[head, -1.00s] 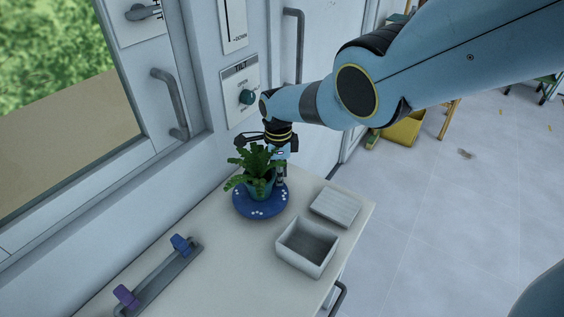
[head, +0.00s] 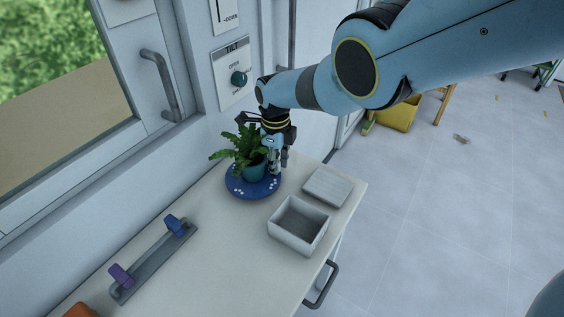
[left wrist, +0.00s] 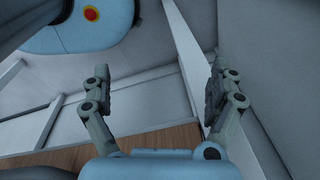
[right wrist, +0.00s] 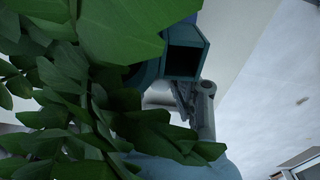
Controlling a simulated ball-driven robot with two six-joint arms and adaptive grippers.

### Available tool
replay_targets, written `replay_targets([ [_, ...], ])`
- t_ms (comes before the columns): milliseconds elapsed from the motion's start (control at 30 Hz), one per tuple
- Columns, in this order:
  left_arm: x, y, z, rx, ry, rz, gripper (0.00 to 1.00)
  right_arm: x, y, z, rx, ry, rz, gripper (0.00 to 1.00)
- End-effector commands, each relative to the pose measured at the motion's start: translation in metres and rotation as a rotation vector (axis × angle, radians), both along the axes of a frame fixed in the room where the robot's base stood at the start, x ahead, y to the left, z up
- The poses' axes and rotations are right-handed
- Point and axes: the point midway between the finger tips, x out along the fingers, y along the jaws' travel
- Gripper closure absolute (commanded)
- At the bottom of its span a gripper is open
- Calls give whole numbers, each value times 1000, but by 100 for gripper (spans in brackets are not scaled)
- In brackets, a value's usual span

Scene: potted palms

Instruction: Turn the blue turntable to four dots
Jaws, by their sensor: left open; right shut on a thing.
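The blue turntable (head: 250,193) lies on the pale worktop in the head view, with small clusters of white dots near its rim; I cannot count them surely. A leafy plant (head: 238,143) in a teal pot (head: 255,172) stands upright on it. In the right wrist view leaves (right wrist: 95,90) cover much of the picture. My left gripper (left wrist: 160,92) is open and empty, seen in the left wrist view.
An open pale box (head: 298,226) and a ribbed pale lid (head: 327,187) are right of the turntable. A grey rail (head: 155,262) with blue and purple knobs lies front left. A TILT panel (head: 235,78) is on the wall behind. A yellow bin (head: 398,116) stands on the floor.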

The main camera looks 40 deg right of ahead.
Motion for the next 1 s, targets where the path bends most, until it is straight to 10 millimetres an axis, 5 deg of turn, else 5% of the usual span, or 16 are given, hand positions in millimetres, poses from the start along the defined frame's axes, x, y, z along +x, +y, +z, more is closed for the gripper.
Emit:
replay_targets([
  [833,0,0,-4,0,0,0,7,5,11,0,0,1,-53,100],
  [867,0,0,-4,0,0,0,7,5,11,0,0,1,-53,79],
  [1000,0,0,-4,0,0,0,7,5,11,0,0,1,-53,60],
])
